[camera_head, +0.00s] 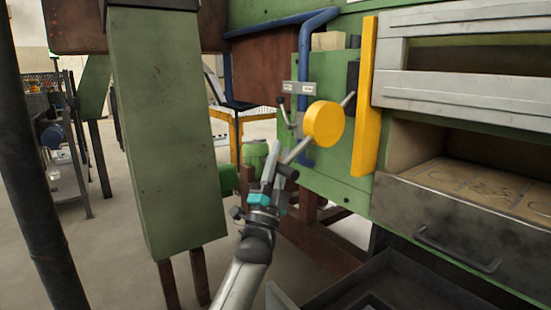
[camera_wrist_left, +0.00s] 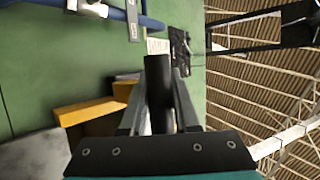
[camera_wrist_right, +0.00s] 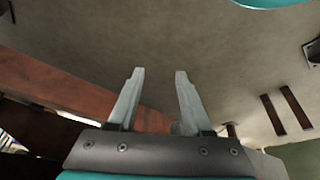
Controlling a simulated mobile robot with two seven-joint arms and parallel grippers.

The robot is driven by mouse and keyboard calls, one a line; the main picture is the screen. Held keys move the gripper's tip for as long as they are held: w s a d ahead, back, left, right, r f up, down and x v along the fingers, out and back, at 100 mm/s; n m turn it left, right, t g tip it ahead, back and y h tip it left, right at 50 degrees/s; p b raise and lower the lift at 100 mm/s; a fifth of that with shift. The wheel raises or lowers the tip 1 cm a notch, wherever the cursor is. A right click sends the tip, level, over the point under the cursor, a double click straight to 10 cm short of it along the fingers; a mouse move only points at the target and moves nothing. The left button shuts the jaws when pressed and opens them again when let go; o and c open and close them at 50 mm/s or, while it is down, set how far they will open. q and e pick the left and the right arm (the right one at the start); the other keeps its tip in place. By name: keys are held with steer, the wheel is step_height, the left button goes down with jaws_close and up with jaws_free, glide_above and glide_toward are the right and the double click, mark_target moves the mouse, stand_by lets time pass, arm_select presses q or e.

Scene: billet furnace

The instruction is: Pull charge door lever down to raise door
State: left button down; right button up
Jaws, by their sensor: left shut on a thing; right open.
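The charge door lever (camera_head: 298,150) is a metal rod that slopes down to the left from the green furnace front, with a round yellow weight (camera_head: 324,123) on it. My left gripper (camera_head: 279,168) is shut at the lever's lower end. In the left wrist view a dark cylindrical grip (camera_wrist_left: 158,85) stands between its fingers. The grey ribbed charge door (camera_head: 465,90) is at the upper right, with an open gap and a brick hearth (camera_head: 480,185) showing below it. My right gripper (camera_wrist_right: 153,98) is open and empty above the grey floor, seen only in the right wrist view.
A yellow upright bar (camera_head: 365,95) stands between lever and door. A smaller lever (camera_head: 287,112) is left of the weight. A green column (camera_head: 165,140) rises left of my arm. A drawer-like front with a handle (camera_head: 455,250) juts out below the hearth.

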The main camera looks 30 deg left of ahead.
arm_select(q)
steer(key=shift+w+d+f+b, duration=0.3)
steer(key=shift+w+d+b, duration=0.05)
steer(key=shift+d+b, duration=0.15)
arm_select(e)
steer(key=shift+r, duration=1.3)
arm_select(q)
steer(key=c, duration=1.1)
jaws_free()
steer(key=o, duration=0.3)
steer(key=shift+w+d, duration=0.1)
steer(key=shift+d, duration=0.05)
steer(key=shift+o, duration=0.7)
steer(key=shift+f, duration=0.1)
steer(key=shift+a, duration=0.2)
arm_select(e)
steer(key=shift+d, duration=0.1)
arm_select(q)
steer(key=shift+f, duration=0.1)
